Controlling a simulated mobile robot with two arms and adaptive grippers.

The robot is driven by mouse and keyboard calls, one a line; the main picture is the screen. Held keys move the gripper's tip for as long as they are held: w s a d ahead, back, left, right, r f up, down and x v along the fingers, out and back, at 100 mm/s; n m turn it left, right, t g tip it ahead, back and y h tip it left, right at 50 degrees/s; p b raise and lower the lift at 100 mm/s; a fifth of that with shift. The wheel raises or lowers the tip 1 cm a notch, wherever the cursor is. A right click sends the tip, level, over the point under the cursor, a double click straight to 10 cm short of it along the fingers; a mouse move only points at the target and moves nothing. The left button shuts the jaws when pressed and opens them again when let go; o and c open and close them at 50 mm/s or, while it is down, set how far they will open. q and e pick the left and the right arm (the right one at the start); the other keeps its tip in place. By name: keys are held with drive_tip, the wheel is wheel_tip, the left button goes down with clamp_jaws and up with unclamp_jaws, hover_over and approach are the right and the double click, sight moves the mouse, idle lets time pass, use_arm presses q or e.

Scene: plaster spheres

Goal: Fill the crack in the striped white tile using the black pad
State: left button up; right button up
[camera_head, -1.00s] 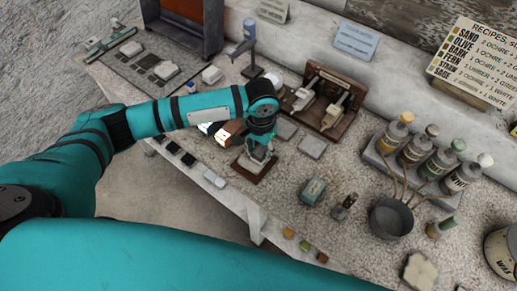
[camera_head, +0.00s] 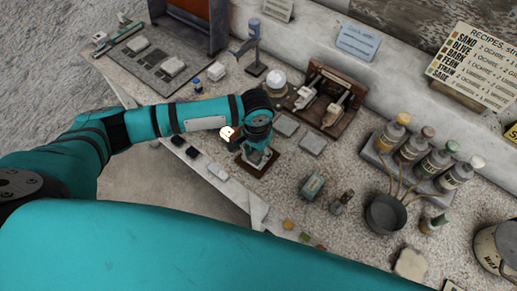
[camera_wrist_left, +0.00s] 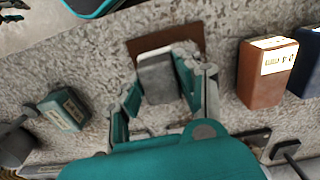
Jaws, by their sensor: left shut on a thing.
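My left gripper (camera_head: 262,158) is over a small brown board (camera_head: 243,166) near the front of the bench. In the left wrist view its fingers (camera_wrist_left: 163,92) are closed on the sides of a grey block (camera_wrist_left: 157,82), with a pale edge (camera_wrist_left: 153,53) showing beyond it, against the brown board (camera_wrist_left: 185,38). I cannot make out stripes or a crack on any tile; the gripper covers much of the board. Two black pads (camera_head: 177,140) (camera_head: 192,152) lie at the front edge beside a pale pad (camera_head: 218,171). My right gripper is not in view.
A green box (camera_head: 312,185) and a grey pot (camera_head: 385,213) stand to the right. Bottles (camera_head: 413,147) stand in a rack behind. Grey tiles (camera_head: 313,143) lie by a wooden stand (camera_head: 322,97). The wrist view shows a brown labelled block (camera_wrist_left: 262,80) close beside the gripper.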

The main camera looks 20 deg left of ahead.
use_arm(q)
drive_tip(key=shift+w+d, duration=0.2)
drive_tip(key=shift+w, duration=0.45)
drive_tip(key=shift+w+d, duration=0.25)
drive_tip(key=shift+w, duration=0.5)
drive_tip(key=shift+s+a+r+p, duration=0.1)
drive_tip(key=shift+s+p, duration=0.3)
drive_tip(key=shift+p, duration=0.55)
drive_tip(key=shift+s+a+p, duration=0.15)
drive_tip(key=shift+s+p, duration=0.2)
drive_tip(key=shift+s, duration=0.05)
drive_tip(key=shift+s+a+p, duration=0.2)
drive_tip(key=shift+s+p, duration=0.35)
drive_tip(key=shift+p, duration=0.25)
